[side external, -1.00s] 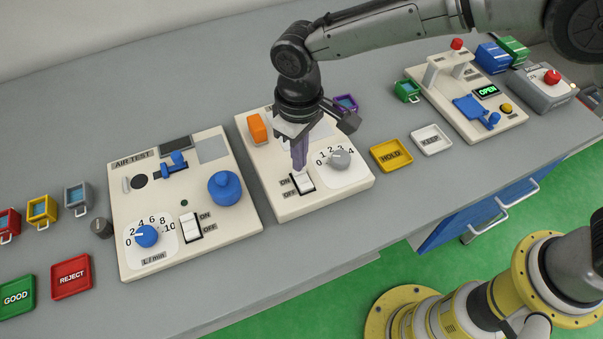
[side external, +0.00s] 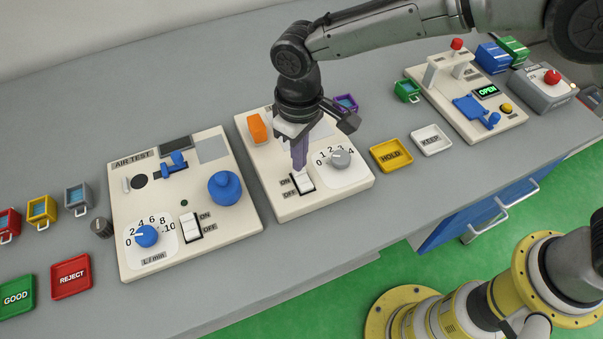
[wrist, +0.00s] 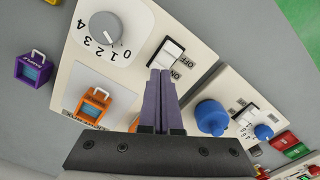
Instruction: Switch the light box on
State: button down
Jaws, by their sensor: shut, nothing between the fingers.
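The light box (side external: 285,205) is a cream panel in the middle of the bench, with a white ON/OFF rocker switch (side external: 303,183) near its front left and a grey knob (side external: 339,159) marked 0 to 4. The switch also shows in the wrist view (wrist: 171,53). My gripper (side external: 299,166) points down with its purple fingers together and empty. The fingertips (wrist: 160,70) are at the ON end of the switch, touching or just above it; I cannot tell which. The fingers hide part of that end.
The AIR TEST panel (side external: 130,200) with a blue knob stands to the left. Yellow HOLD (side external: 391,155) and white KEEP (side external: 431,140) trays lie to the right.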

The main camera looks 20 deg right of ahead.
jog(key=shift+f, duration=1)
dwell(0.8)
jog(key=shift+r, duration=3.55)
